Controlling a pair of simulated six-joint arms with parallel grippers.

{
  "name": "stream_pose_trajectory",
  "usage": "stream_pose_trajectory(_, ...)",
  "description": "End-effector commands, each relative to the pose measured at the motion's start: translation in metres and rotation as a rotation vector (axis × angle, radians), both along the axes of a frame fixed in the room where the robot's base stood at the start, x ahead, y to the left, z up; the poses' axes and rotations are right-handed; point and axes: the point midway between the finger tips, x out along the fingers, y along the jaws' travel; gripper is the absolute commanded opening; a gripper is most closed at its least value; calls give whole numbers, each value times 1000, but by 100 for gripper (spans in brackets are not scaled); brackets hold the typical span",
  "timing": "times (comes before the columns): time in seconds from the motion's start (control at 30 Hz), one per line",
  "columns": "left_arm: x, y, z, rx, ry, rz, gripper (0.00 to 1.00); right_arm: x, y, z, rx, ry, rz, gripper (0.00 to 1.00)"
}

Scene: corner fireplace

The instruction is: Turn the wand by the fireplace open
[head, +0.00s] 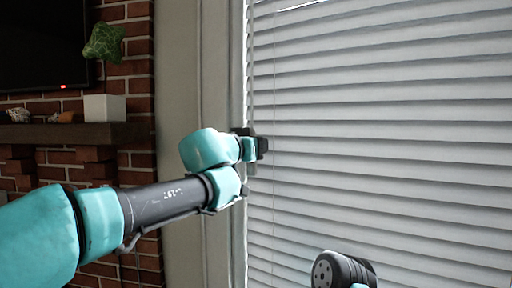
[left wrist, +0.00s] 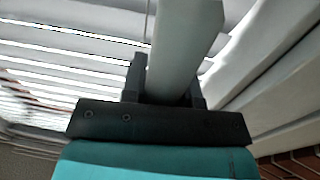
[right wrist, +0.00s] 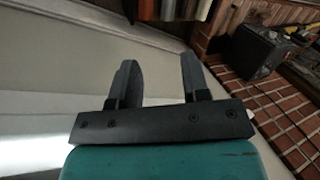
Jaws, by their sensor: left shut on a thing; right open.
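The wand (left wrist: 185,45) is a pale rod standing between the two dark fingers of my left gripper (left wrist: 165,85) in the left wrist view. The left gripper is shut on it. In the head view my left gripper (head: 262,148) is at the left edge of the window blinds (head: 390,130), and it hides part of the wand there. The blind slats are tilted and overlap in the head view; bright gaps show between some in the left wrist view. My right gripper (right wrist: 155,85) is open and empty in the right wrist view.
A brick fireplace wall (head: 125,70) with a dark mantel (head: 70,133) stands left of the window. A dark box (right wrist: 262,50) sits on the brick hearth (right wrist: 290,105).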

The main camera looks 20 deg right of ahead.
Motion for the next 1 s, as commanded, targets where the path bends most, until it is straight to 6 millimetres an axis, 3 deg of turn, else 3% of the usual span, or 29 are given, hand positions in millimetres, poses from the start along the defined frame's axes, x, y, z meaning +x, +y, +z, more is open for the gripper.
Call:
stream_pose_trajectory(0.23, 1, 4, 6, -8, -13, -55, 4, 0, 0, 0, 0, 0, 0, 43)
stream_pose_trajectory(1.0, -5, -1, -2, 10, 4, -381, 4, 0, 0, 0, 0, 0, 0, 43)
